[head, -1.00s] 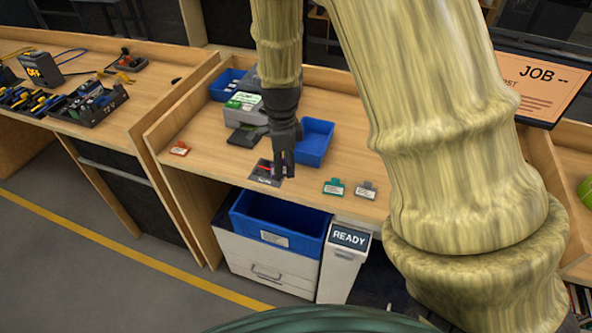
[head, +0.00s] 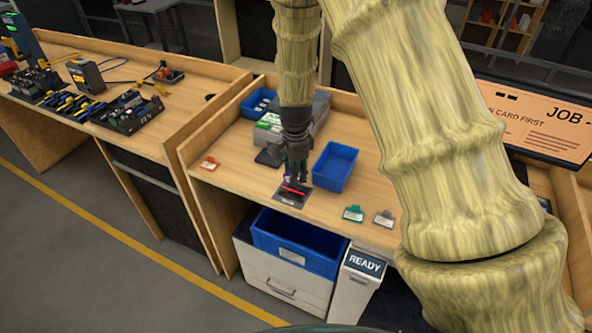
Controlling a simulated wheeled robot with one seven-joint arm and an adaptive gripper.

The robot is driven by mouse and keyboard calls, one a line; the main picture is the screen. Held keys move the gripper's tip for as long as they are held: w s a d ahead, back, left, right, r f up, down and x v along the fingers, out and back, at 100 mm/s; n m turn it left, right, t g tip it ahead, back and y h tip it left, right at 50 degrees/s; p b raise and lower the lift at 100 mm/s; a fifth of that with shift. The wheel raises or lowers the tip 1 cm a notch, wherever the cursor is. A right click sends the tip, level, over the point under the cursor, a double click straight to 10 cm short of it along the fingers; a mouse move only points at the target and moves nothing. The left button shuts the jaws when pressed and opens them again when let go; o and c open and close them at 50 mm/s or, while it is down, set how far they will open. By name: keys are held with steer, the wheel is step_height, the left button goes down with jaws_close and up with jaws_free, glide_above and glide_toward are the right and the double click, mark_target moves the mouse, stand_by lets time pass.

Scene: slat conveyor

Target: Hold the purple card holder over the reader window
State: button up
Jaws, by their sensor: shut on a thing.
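My gripper (head: 297,170) points down over the workbench, its fingers shut. A small bit of purple shows at the fingertips, which fits the purple card holder (head: 287,177); most of it is hidden by the fingers. The reader window (head: 281,199) is a dark panel set in the bench top near its front edge, with a bright red line across it. The fingertips are just behind and above this window in the picture. I cannot tell the exact height of the holder above it.
An orange card holder (head: 209,163) lies left, a teal one (head: 353,213) and a grey one (head: 384,218) right. A blue bin (head: 335,166) stands close to the gripper's right. A grey device (head: 268,138) is behind. A sign (head: 365,264) reads READY.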

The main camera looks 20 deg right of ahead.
steer(key=shift+f+b, duration=1.55)
steer(key=shift+f, duration=0.9)
steer(key=shift+r, duration=0.15)
steer(key=shift+r+p, duration=2.35)
steer(key=shift+r, duration=0.6)
